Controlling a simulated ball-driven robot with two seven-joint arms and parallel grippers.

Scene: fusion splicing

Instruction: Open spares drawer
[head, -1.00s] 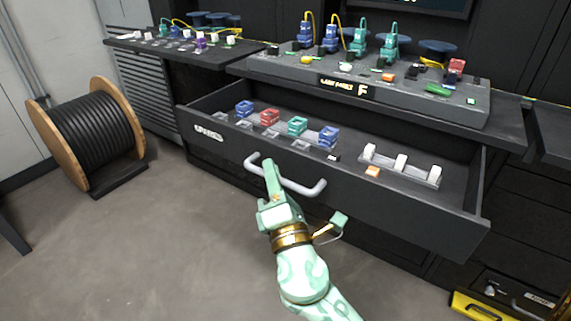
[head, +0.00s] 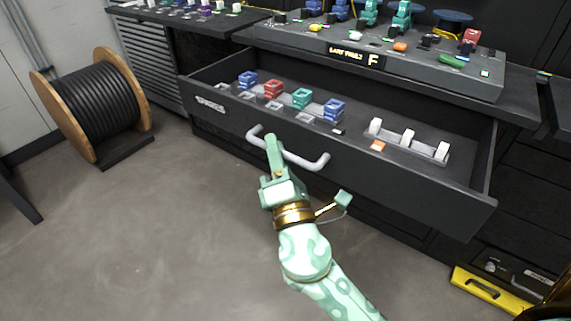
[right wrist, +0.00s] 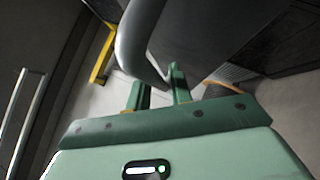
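The spares drawer (head: 400,178) is a dark drawer standing well out from the bench, with its inside in view. Its front has a light grey bar handle (head: 309,162), which also shows in the right wrist view (right wrist: 136,40). My right gripper (head: 271,142) is at the left part of this handle. In the right wrist view its two green fingers (right wrist: 158,88) stand apart, with the handle reaching in near them and floor showing in the gap. I see no firm clamp on the bar. My left gripper is not in view.
The drawer holds blue, red and teal blocks (head: 302,97) and a rack with white pieces (head: 408,138). A console (head: 440,84) stands on the bench above. A cable reel (head: 98,105) is at the left and a yellow object (head: 490,292) lies lower right. Floor in front is clear.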

